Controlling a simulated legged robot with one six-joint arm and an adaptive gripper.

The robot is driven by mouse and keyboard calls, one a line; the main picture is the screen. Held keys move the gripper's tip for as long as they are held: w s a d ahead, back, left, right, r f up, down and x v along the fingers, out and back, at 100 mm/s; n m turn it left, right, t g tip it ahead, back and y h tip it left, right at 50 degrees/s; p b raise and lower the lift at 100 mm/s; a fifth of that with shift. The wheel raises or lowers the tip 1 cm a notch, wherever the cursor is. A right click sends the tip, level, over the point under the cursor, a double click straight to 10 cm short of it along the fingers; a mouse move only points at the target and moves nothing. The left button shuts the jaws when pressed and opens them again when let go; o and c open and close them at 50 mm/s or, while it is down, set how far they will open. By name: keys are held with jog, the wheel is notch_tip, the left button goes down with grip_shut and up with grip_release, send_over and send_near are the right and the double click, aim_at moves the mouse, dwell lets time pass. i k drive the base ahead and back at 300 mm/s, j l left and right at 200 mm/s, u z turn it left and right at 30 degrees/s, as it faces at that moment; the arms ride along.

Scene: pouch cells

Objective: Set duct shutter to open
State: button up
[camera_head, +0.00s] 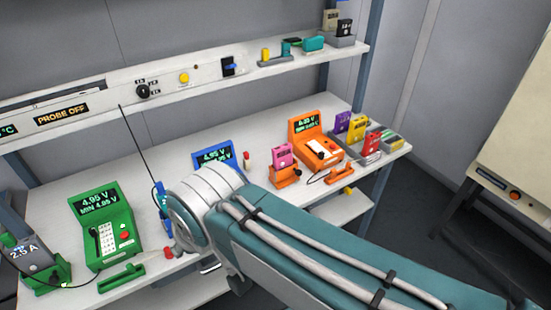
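No part in view is legibly labelled as the duct shutter. The white panel above the bench carries a black rotary knob (142,91) with small, unreadable labels around it. To its right are a yellow button (184,78) and a black plate with a blue lever (231,67). I cannot tell which of these, if any, is the shutter, nor its setting. My teal and white arm reaches from the lower right to the bench's front edge. My gripper is not clearly visible; the arm's rounded white joint hides that area.
The white bench (75,185) holds a green meter (103,230), a blue meter (213,155) and an orange meter (310,135). Colored pouch cells (357,128) stand at the right. A teal box (313,43) sits on the shelf.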

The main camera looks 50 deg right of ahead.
aim_at(347, 189)
jog(key=z, duration=2.4)
